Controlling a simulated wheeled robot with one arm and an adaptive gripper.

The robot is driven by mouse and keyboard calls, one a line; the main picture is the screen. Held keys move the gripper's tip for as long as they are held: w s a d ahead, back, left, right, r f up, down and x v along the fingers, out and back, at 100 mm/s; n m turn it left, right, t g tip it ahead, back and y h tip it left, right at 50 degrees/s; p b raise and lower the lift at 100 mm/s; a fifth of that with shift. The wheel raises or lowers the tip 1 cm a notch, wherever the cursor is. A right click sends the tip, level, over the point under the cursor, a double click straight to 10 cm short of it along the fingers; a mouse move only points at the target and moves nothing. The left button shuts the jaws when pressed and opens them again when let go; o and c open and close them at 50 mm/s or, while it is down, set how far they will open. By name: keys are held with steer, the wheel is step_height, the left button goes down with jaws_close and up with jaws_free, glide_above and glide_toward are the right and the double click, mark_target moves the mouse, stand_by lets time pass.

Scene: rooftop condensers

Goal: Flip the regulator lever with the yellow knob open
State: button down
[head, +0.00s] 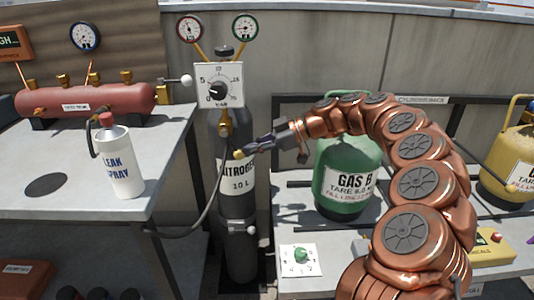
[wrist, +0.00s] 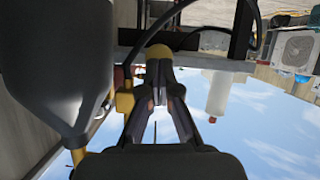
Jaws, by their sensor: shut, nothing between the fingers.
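The yellow knob (head: 239,154) is at the front of the grey nitrogen cylinder (head: 238,205), below the regulator's brass body (head: 225,124). It also shows in the wrist view (wrist: 158,52), right at my fingertips. My gripper (head: 250,148) reaches in from the right, fingers shut and empty. The tips are against or very close to the knob; I cannot tell if they touch. The lever's arm is mostly hidden. The regulator's white dial box (head: 218,85) stands above, with two gauges (head: 189,28) over it.
A grey hose (head: 205,215) curves down left of the cylinder. A leak spray bottle (head: 119,160) and a red tank (head: 85,100) stand on the left table. The green Gas B cylinder (head: 345,175) stands on the right bench, behind my arm. A white plate with a green knob (head: 300,256) lies in front.

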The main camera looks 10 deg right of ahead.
mark_target(240, 159)
steer(key=shift+w+a+f+b, duration=0.2)
steer(key=shift+a+f+b, duration=1.15)
steer(key=shift+b, duration=1.15)
steer(key=shift+a, duration=0.1)
steer(key=shift+s+a+f, duration=0.1)
steer(key=shift+a+f, duration=0.05)
steer(key=shift+a, duration=0.15)
steer(key=shift+d, duration=0.1)
steer(key=v, duration=0.8)
steer(key=shift+d+r, duration=0.3)
steer(key=shift+d, duration=0.05)
